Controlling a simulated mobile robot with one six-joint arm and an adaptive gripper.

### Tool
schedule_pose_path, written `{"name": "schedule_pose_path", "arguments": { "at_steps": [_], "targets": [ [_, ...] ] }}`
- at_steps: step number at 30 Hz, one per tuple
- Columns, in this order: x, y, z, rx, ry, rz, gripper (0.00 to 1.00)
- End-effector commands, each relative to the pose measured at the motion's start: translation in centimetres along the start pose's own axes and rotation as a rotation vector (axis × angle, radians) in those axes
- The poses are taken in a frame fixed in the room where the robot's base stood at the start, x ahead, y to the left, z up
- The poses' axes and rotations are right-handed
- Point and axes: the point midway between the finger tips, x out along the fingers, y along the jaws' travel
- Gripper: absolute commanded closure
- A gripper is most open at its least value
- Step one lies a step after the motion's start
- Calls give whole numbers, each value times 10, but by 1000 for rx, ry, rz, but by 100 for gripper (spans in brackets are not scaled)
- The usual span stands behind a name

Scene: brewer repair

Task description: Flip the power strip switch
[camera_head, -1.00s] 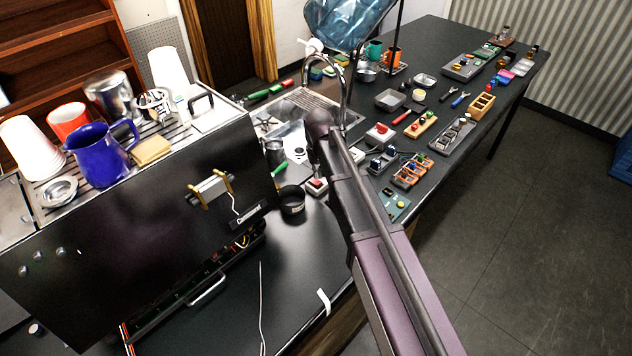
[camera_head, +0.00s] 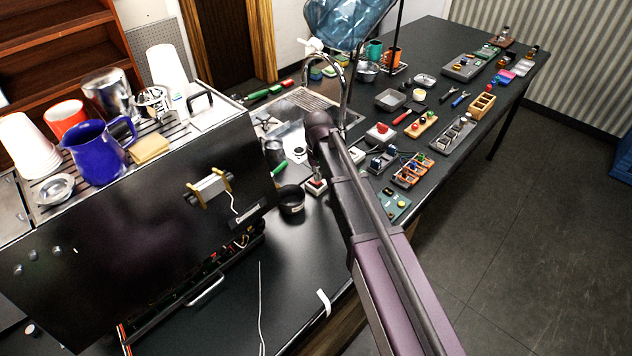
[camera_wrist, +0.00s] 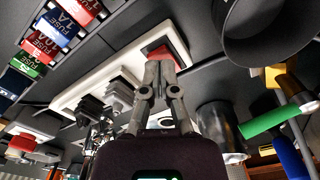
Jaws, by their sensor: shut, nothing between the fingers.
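In the wrist view the white power strip (camera_wrist: 100,78) runs diagonally, with its red switch (camera_wrist: 160,56) at the upper right end. A black plug (camera_wrist: 92,110) and a grey plug (camera_wrist: 119,95) sit in its sockets. My gripper (camera_wrist: 160,66) is shut and empty, with its tips at the red switch, covering part of it. They look in contact, but I cannot tell for sure, nor which way the switch is tilted. In the head view the switch end of the power strip (camera_head: 317,190) shows small beside my arm, which hides the rest.
A black cup (camera_head: 291,199) stands close beside the strip and looms at upper right in the wrist view (camera_wrist: 262,35). A green handle (camera_wrist: 268,118) and labelled fuses (camera_wrist: 46,38) are nearby. The large brewer (camera_head: 130,230) fills the left; the front counter is mostly clear.

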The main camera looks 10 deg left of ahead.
Motion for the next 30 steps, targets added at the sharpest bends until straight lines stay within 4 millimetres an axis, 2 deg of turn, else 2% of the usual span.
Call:
{"name": "schedule_pose_path", "arguments": {
  "at_steps": [30],
  "targets": [
    [11,-1,0,-1,0,0,100]
  ]
}}
